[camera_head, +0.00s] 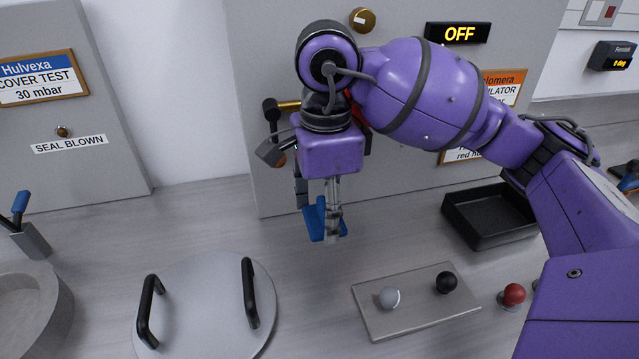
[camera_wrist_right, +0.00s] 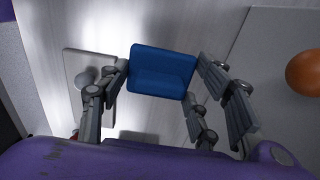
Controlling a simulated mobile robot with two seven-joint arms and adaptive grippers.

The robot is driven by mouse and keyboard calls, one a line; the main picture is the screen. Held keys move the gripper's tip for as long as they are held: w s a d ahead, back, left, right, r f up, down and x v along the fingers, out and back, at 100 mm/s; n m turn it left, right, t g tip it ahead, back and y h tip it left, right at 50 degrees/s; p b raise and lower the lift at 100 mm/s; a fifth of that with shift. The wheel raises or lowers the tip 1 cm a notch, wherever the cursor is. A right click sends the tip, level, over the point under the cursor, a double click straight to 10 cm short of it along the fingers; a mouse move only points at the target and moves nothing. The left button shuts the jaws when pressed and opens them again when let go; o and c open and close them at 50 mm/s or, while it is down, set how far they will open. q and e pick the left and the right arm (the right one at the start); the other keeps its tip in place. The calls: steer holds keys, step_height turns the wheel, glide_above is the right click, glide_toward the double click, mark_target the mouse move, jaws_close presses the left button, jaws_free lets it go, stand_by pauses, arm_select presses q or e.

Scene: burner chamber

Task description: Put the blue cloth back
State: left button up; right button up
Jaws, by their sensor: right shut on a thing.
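The blue cloth (camera_head: 316,220) is a small folded blue piece, held up over the bench in front of the grey panel. My right gripper (camera_head: 333,228) points down and is shut on it. In the right wrist view the cloth (camera_wrist_right: 162,72) sits between the fingers of my right gripper (camera_wrist_right: 165,95), apart from the bench below as far as I can tell. My left gripper is not in view.
A black open tray (camera_head: 451,211) stands at the right. A plate (camera_head: 415,318) with a grey and a black knob and a round lid (camera_head: 205,300) with two black handles lie in front. A brass-stemmed lever (camera_head: 288,105) sticks out of the panel behind my gripper.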

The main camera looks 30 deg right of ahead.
steer(key=d+f, duration=0.1)
steer(key=w+f, duration=0.1)
steer(key=f, duration=0.1)
steer(key=w+d+f, duration=0.1)
steer(key=f, duration=0.1)
steer(key=shift+w+d, duration=0.25)
steer(key=shift+d, duration=0.05)
steer(key=shift+w+d+f, duration=0.1)
steer(key=shift+f, duration=0.8)
steer(key=shift+w+d+f, duration=0.1)
steer(key=shift+f, duration=0.8)
steer(key=shift+f, duration=0.2)
steer(key=o, duration=1.1)
steer(key=shift+o, duration=0.2)
steer(key=shift+r, duration=0.15)
step_height(320, 180, up, 12)
steer(key=shift+r, duration=0.15)
